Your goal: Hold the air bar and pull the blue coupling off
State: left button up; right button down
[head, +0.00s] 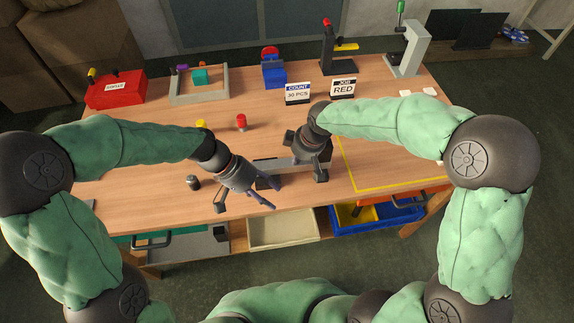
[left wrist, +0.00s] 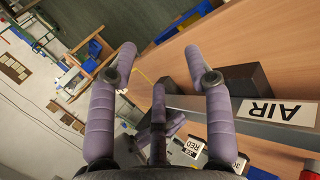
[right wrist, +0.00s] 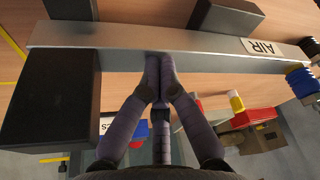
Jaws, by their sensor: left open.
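The grey air bar (head: 285,164) lies across black blocks near the front middle of the bench; its AIR label faces up in the left wrist view (left wrist: 275,110) and the right wrist view (right wrist: 262,47). My right gripper (right wrist: 159,62) has its fingertips together at the bar, closed on it; the far side of the grip is hidden. The blue coupling (right wrist: 303,84), ribbed and beside a yellow ring, shows at the bar's right end in the right wrist view. My left gripper (head: 270,200) is open and empty, just in front of the bar. It hides the coupling in the head view.
A small dark cylinder (head: 193,182) stands left of the left gripper. A red-topped piece (head: 241,122) stands behind it. The yellow-taped area (head: 390,172) at right is mostly clear. Bins (head: 283,230) sit below the front edge.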

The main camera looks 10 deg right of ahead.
pick_arm(q)
jog(key=w+a+r+t+y, duration=0.1)
jog(key=w+a+r+y, duration=0.1)
jog(key=w+a+r, duration=0.1)
jog(key=w+a+r+m+t+y, duration=0.1)
jog(key=w+a+r+y, duration=0.1)
jog(key=w+a, duration=0.3)
jog(key=w+a+r+m+t+y, duration=0.1)
jog(key=w+a+r+y, duration=0.2)
jog(key=a+r, duration=0.1)
jog(key=shift+w+r, duration=0.4)
jog(key=shift+r, duration=0.2)
jog(key=shift+w+a, duration=0.1)
jog(key=shift+a, duration=0.05)
jog(key=shift+f, duration=4.45)
grip_shut()
